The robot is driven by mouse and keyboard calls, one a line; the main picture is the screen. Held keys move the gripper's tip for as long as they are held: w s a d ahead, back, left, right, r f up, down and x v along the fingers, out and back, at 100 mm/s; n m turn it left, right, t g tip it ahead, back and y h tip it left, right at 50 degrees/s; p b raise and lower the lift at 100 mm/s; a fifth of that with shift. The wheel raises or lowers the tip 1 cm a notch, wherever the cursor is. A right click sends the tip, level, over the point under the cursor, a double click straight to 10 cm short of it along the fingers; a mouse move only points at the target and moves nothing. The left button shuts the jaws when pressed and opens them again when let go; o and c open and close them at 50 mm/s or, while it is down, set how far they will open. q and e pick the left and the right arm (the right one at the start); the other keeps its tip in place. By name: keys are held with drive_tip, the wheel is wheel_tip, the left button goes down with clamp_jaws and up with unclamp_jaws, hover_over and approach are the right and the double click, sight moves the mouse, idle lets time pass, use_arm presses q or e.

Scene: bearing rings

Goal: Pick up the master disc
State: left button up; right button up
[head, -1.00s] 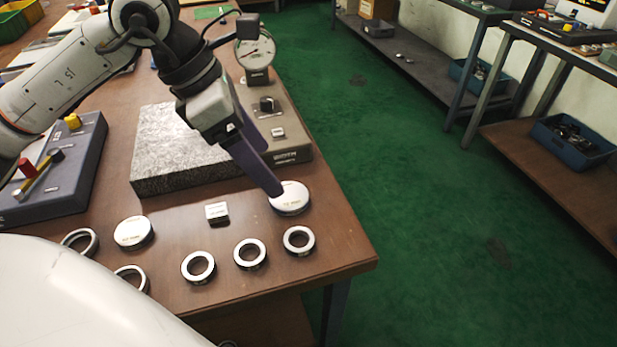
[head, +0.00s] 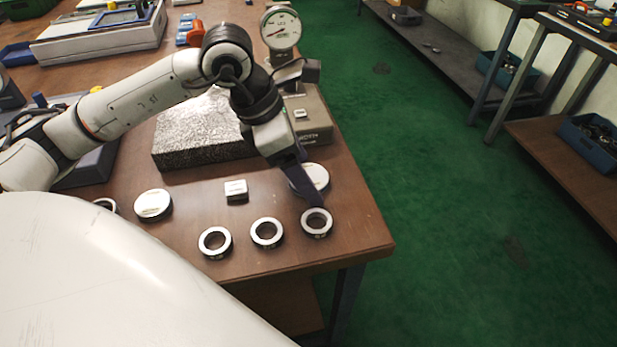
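Two flat white-topped discs lie on the brown table in the head view. One disc (head: 153,204) is at the left, and the other disc (head: 318,175) is at the right, in front of the grey stand. Their labels are too small to read, so I cannot tell which is the master disc. My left gripper (head: 311,196) is at the right disc. A dark finger crosses the disc's left and front part, its tip close to the rightmost ring. The second finger is not clearly visible, and contact is unclear. My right gripper is not in view.
Three dark-sided rings (head: 215,242) (head: 267,233) (head: 317,223) lie in a front row. Another ring (head: 105,205) is partly hidden at left. A small metal block (head: 236,190) sits between the discs. A granite block (head: 200,135) and dial gauge stand (head: 281,30) are behind.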

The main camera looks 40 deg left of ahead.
use_arm(q)
drive_tip(key=shift+r, duration=0.15)
drive_tip(key=c, duration=1.6)
